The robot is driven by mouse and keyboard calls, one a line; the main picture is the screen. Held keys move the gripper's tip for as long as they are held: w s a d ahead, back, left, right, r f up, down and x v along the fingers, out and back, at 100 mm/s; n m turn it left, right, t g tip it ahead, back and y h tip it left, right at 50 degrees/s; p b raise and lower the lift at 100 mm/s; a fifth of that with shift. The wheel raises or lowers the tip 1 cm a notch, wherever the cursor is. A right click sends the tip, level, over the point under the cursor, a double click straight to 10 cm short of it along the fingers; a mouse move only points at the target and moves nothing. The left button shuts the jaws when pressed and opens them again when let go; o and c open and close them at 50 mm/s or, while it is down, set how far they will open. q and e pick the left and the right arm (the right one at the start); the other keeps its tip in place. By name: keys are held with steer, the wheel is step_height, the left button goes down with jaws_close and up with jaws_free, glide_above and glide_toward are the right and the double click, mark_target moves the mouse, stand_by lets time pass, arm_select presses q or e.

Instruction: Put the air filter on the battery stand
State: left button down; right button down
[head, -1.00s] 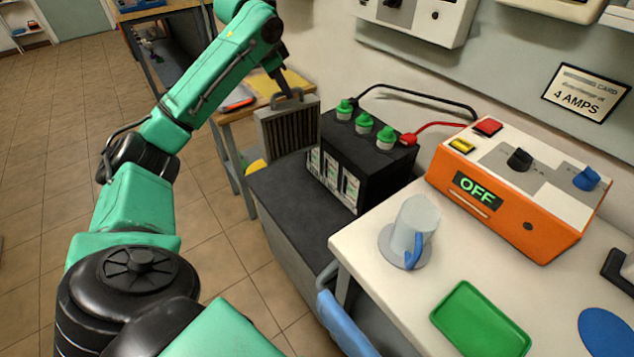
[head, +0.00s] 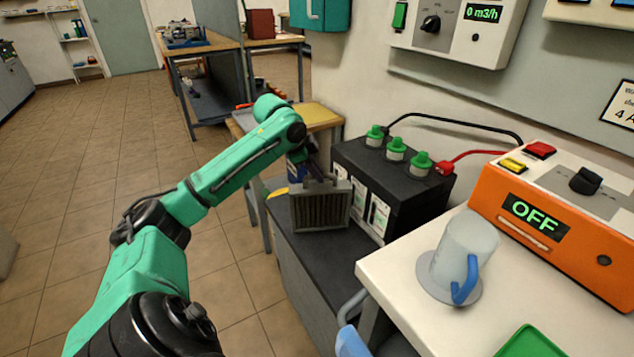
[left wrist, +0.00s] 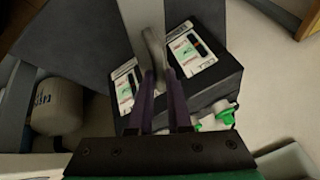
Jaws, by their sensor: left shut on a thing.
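The air filter (head: 321,208) is a flat grey frame with dark pleats and a handle on top. It is upright over the free left part of the dark battery stand (head: 307,262), beside the black battery (head: 404,186). I cannot tell whether its lower edge touches the stand. My left gripper (head: 316,172) is shut on its handle from above. In the left wrist view, the fingers (left wrist: 163,88) close around the handle, and the filter (left wrist: 141,14) shows edge-on, close to the battery (left wrist: 200,82). My right gripper is not in view.
The battery has green caps and black and red cables. A white table (head: 400,271) at the right holds a jug (head: 465,250) and an orange charger (head: 540,225) reading OFF. A wooden table (head: 318,116) stands behind the stand. The floor at left is clear.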

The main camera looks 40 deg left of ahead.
arm_select(q)
steer(key=shift+f, duration=0.8)
steer(key=shift+f, duration=0.1)
steer(key=c, duration=0.8)
jaws_free()
steer(key=shift+c, duration=0.2)
steer(key=shift+s+r, duration=0.1)
steer(key=shift+r, duration=0.2)
steer(key=d+v, duration=0.1)
steer(key=v, duration=1)
steer(key=shift+a+r+b, duration=0.3)
steer(key=shift+a+b, duration=0.1)
steer(key=shift+a, duration=0.1)
